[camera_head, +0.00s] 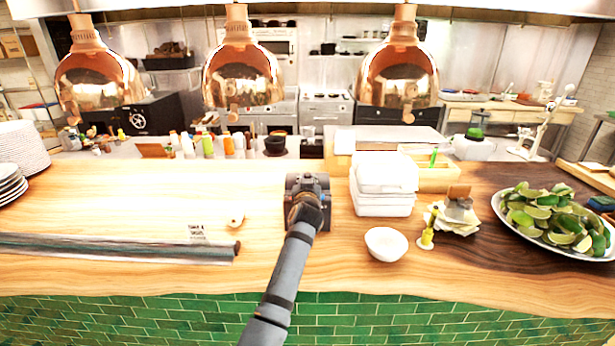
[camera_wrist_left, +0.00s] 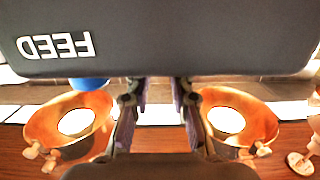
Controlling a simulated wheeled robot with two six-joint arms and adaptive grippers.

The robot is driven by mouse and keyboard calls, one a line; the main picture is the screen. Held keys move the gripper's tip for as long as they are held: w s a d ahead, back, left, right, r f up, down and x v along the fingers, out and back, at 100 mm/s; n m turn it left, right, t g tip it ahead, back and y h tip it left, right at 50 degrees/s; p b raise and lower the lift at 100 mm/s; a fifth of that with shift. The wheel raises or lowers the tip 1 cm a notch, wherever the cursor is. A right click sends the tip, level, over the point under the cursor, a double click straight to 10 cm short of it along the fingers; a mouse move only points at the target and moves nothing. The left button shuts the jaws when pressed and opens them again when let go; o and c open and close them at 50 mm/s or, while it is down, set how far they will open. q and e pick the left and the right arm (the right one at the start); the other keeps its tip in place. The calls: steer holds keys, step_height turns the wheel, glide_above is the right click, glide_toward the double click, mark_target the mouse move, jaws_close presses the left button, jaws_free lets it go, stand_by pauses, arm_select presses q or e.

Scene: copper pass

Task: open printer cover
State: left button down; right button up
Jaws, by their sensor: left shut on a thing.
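The printer (camera_head: 325,217) is a small dark box on the wooden counter, in the middle of the head view. My left arm reaches to it from the front and hides much of its front. My left gripper (camera_head: 306,200) is at the printer, shut on its cover (camera_head: 308,180). In the left wrist view a dark grey panel of the printer (camera_wrist_left: 190,45) with upside-down "FEED" lettering fills the top. The two fingers of my left gripper (camera_wrist_left: 159,105) reach up to its lower edge. The exact contact is hidden. My right gripper is not in view.
White stacked containers (camera_head: 383,190) stand close right of the printer, with a white bowl (camera_head: 386,244) in front. A platter of limes (camera_head: 550,220) is far right. A dark roll (camera_head: 120,247) lies left. Copper lamps (camera_head: 243,78) hang above. The counter left of the printer is mostly clear.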

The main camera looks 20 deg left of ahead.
mark_target(307, 176)
arm_select(q)
steer(key=r+p, duration=0.1)
steer(key=w+r+g+p, duration=0.1)
steer(key=p, duration=0.1)
steer(key=g+p, duration=0.1)
steer(key=shift+w+a+r+h, duration=0.25)
steer(key=shift+a+r+h, duration=0.05)
steer(key=shift+r, duration=0.1)
steer(key=shift+w+f+g+p, duration=0.15)
steer(key=shift+g+p, duration=0.25)
steer(key=shift+p, duration=0.15)
steer(key=c, duration=1.8)
jaws_free()
steer(key=shift+a+f, duration=0.1)
steer(key=shift+f, duration=0.05)
steer(key=shift+c, duration=0.2)
steer(key=o, duration=0.7)
steer(key=shift+w+f, duration=0.1)
steer(key=shift+w, duration=0.05)
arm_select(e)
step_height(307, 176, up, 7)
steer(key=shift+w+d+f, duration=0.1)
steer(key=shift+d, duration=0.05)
